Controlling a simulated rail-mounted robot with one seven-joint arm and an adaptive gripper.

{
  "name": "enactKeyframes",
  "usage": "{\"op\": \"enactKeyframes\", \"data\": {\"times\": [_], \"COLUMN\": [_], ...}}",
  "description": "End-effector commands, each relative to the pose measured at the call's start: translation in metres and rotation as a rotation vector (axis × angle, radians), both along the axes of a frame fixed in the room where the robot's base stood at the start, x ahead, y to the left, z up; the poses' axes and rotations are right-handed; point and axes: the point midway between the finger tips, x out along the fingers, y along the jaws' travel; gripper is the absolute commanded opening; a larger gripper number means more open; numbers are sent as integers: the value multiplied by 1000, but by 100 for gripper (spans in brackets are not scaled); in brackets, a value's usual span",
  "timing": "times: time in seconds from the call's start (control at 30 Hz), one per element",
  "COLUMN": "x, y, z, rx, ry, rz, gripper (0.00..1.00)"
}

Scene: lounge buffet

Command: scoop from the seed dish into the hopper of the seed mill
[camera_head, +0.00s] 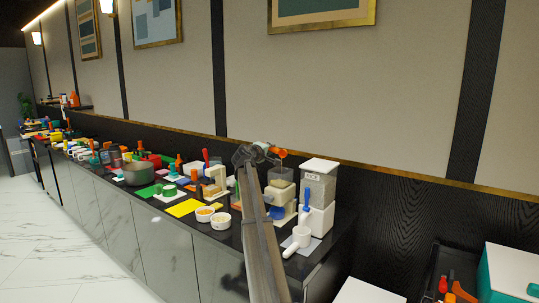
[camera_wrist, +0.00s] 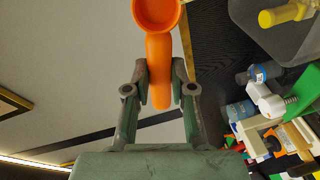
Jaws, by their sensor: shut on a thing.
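My gripper (camera_wrist: 160,90) is shut on the handle of an orange scoop (camera_wrist: 157,75). The wrist view looks into the scoop's orange bowl, cut off by the top edge; no seeds show in the visible part. In the head view my gripper (camera_head: 258,150) holds the orange scoop (camera_head: 278,152) high, above a cream machine with a clear top (camera_head: 281,184), which looks like the seed mill. Two small white dishes stand on the counter left of my arm: one with orange contents (camera_head: 204,214), one with pale contents (camera_head: 221,221). I cannot tell which is the seed dish.
A tall clear dispenser with a white lid (camera_head: 319,180) stands right of the machine, with a white cup (camera_head: 299,238) in front. A yellow mat (camera_head: 183,208), a grey pot (camera_head: 138,173) and many coloured items crowd the counter leftward. My arm hides part of the counter.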

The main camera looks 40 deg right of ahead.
Motion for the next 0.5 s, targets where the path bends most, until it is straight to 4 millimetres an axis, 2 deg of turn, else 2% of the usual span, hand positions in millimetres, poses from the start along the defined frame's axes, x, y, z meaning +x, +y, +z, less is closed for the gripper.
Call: {"op": "enactKeyframes", "data": {"times": [0.5], "x": [-1], "y": [2], "z": [-4], "rx": [-65], "ry": [-29], "rz": [0], "gripper": [0]}}
